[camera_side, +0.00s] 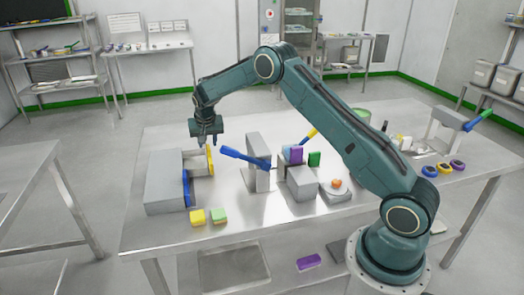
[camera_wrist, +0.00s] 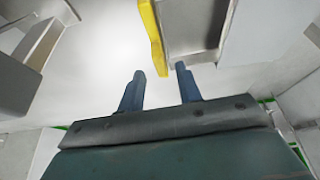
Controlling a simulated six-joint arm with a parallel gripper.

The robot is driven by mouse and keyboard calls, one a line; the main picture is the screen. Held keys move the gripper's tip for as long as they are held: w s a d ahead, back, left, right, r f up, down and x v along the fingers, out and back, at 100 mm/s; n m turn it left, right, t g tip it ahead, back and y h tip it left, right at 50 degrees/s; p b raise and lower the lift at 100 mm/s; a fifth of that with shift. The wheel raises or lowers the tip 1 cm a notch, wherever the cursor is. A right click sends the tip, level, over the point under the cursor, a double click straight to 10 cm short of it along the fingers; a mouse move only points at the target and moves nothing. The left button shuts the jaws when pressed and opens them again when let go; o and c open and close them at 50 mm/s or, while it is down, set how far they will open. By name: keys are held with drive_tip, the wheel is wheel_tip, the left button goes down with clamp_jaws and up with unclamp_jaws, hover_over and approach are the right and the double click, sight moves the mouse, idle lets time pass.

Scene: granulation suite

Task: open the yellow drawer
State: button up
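The yellow drawer's front (camera_side: 210,160) stands out to the right of the grey cabinet (camera_side: 166,183) in the side view. Its grey box shows between front and cabinet, so the drawer is pulled partly out. In the wrist view the yellow front (camera_wrist: 152,38) and the drawer's open, empty-looking inside (camera_wrist: 192,22) are at the top. My gripper (camera_side: 206,145) points down at the yellow front. In the wrist view my gripper (camera_wrist: 160,70) is open, with the front's near end appearing between the fingertips and gaps on both sides. I cannot tell whether they touch.
A blue drawer front (camera_side: 186,188) sits close to the cabinet below. A grey upright fixture (camera_side: 256,165) with a blue lever (camera_side: 244,157) stands to the right. Table between them is clear.

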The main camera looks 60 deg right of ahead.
drive_tip(key=v, duration=1.1)
drive_tip(key=s+a+r+n+t+y, duration=0.1)
drive_tip(key=s+a+r, duration=0.2)
drive_tip(key=s+r, duration=0.3)
drive_tip(key=s+a+r+n, duration=0.2)
drive_tip(key=s+a+r, duration=0.15)
drive_tip(key=s, duration=0.35)
drive_tip(key=s+a+r+n+t+y, duration=0.1)
drive_tip(key=s+a+r, duration=0.2)
drive_tip(key=s+r, duration=0.35)
drive_tip(key=s+a+f+n, duration=0.2)
drive_tip(key=s+a, duration=0.1)
drive_tip(key=s, duration=0.8)
drive_tip(key=s+a+f+n+y, duration=0.1)
drive_tip(key=s+a+n, duration=0.2)
drive_tip(key=s, duration=0.8)
drive_tip(key=shift+s+f, duration=0.2)
drive_tip(key=shift+f, duration=0.2)
